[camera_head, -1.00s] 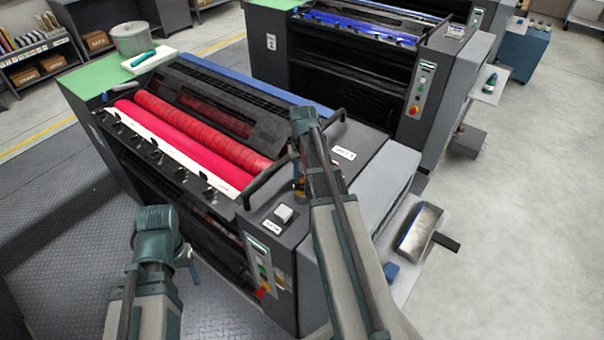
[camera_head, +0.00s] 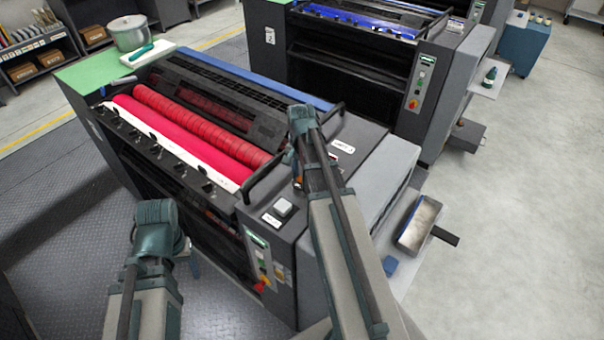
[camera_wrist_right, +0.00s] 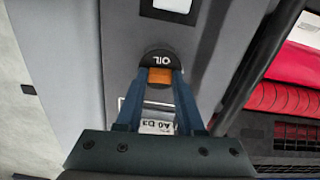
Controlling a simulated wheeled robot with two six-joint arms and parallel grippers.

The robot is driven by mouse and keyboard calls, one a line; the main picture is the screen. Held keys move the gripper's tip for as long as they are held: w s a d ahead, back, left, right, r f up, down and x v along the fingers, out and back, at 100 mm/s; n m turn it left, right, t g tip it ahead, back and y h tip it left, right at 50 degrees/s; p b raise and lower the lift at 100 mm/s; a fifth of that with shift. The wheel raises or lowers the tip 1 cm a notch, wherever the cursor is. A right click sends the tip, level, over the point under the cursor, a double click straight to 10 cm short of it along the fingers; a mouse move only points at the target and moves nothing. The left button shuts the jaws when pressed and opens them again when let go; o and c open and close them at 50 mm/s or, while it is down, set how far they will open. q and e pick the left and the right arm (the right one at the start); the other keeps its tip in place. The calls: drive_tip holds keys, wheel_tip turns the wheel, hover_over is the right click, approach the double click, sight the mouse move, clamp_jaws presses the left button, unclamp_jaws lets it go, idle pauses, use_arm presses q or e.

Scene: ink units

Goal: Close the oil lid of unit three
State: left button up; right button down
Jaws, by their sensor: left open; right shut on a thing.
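The near unit with red rollers (camera_head: 205,130) carries a small white label beside my right wrist, too small to read. In the right wrist view, a black round oil lid (camera_wrist_right: 160,59) marked "OIL" sits on its grey top, with an orange tab (camera_wrist_right: 160,76) at its edge. My right gripper (camera_wrist_right: 160,84) is shut on the orange tab. I cannot tell whether the lid is fully seated. In the head view this gripper (camera_head: 298,182) is mostly hidden behind its wrist. My left gripper (camera_head: 190,256) is open beside the unit's front, mostly hidden by its wrist.
A black handrail (camera_head: 265,178) runs close to the right gripper. A white button (camera_head: 283,207) and a control panel (camera_head: 262,262) are on the near corner. A shelf with a tray (camera_head: 418,222) juts out at right. Unit two (camera_head: 350,75) stands behind.

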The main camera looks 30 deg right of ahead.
sight(301, 178)
drive_tip(key=shift+a+m, duration=0.1)
drive_tip(key=shift+m, duration=0.5)
drive_tip(key=c, duration=0.5)
unclamp_jaws()
wheel_tip(301, 178, up, 14)
drive_tip(key=p, duration=1.3)
drive_tip(key=shift+f+p, duration=0.1)
drive_tip(key=shift+p, duration=0.3)
drive_tip(key=shift+f, duration=0.1)
